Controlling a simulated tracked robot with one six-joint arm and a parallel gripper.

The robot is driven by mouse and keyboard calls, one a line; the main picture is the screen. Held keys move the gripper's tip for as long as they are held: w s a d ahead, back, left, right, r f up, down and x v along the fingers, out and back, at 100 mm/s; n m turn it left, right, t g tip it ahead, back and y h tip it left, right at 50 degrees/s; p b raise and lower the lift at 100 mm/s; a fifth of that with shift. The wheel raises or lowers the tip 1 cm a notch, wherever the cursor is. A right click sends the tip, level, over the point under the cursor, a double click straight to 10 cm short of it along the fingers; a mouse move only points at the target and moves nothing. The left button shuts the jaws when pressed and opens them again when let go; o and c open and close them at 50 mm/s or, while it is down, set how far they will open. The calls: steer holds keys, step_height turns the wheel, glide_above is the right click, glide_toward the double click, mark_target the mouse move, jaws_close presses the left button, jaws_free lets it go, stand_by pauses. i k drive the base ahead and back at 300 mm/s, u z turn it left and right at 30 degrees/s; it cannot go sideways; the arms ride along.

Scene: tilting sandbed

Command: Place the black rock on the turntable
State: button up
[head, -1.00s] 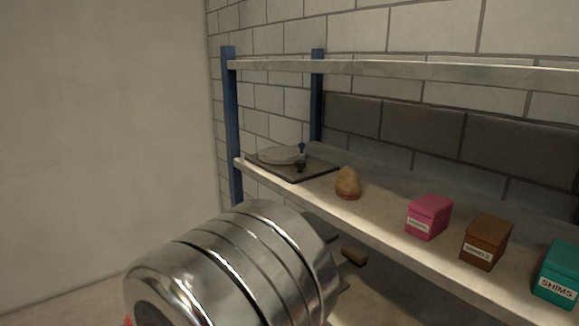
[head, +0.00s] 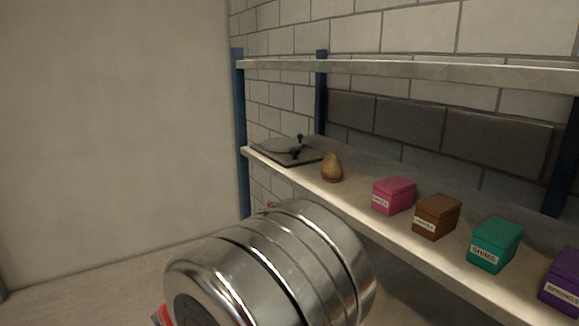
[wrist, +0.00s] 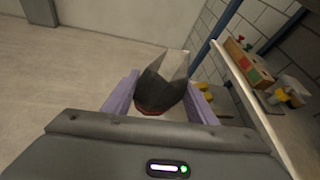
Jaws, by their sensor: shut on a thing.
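The black rock (wrist: 163,84) is dark and faceted, with pale grey faces at its top and a reddish band near its base. In the wrist view my gripper (wrist: 160,95) is shut on it, with a purple finger on each side. My gripper and the rock are not visible in the head view, where my silver arm fills the lower middle. I cannot tell how far the rock is from the turntable.
A brown rock (head: 331,168) sits on the shelf (head: 355,205) right of the turntable. Pink (head: 394,196), brown (head: 437,216), teal (head: 495,243) and purple (head: 563,281) boxes follow. A blue post (head: 240,130) and an upper shelf (head: 400,70) frame the space. The left floor is clear.

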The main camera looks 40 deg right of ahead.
mark_target(284, 142)
steer(key=k, duration=0.15)
steer(key=z, duration=0.1)
steer(key=i, duration=0.45)
steer(key=z, duration=0.55)
steer(key=i, duration=1.65)
steer(key=u, duration=1.05)
steer(key=i, duration=0.75)
steer(key=u, duration=0.25)
